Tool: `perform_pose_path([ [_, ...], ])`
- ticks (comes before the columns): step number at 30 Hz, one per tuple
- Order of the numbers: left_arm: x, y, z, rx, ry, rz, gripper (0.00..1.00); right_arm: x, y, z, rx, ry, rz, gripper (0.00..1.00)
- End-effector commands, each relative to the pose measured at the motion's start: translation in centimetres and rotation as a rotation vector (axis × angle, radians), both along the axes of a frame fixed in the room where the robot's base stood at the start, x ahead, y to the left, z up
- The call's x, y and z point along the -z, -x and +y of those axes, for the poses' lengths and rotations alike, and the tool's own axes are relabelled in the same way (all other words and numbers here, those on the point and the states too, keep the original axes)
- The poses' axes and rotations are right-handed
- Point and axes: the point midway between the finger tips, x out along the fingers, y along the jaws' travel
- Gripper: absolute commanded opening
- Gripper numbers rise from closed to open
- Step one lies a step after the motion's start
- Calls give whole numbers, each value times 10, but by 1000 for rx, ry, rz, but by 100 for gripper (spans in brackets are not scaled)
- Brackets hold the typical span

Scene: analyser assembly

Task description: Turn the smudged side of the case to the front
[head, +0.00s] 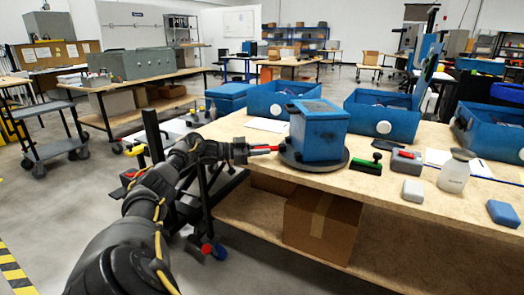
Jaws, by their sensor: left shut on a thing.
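The blue case (321,134) stands upright on a dark round turntable (340,164) near the left end of the wooden table. One corner edge of the case is toward me, so two of its sides show. I cannot make out a clear smudge on either side at this size. My left gripper (277,148) reaches in from the left, with red on its fingers. It is shut at the turntable's left rim, low beside the case; the exact contact is too small to see. My right gripper is not in view.
Blue open housings (384,118) line the table's back. Right of the turntable lie a green-and-black brush (366,166), a red-and-grey tool (406,161), a white block (413,190), a spray bottle (455,172) and a blue block (503,213). A cardboard box (322,225) sits on the lower shelf.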

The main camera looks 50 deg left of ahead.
Motion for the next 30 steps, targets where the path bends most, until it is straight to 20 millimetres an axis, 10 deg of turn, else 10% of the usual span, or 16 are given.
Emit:
perform_pose_path([
  [7, -1, 0, 0, 1, 1, -3, 41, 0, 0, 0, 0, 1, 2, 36],
  [17, 0, 3, 2, -1, 0, 1, 41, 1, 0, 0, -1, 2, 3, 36],
  [30, 1, 68, 41, -2, -1, 4, 41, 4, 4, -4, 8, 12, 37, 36],
])
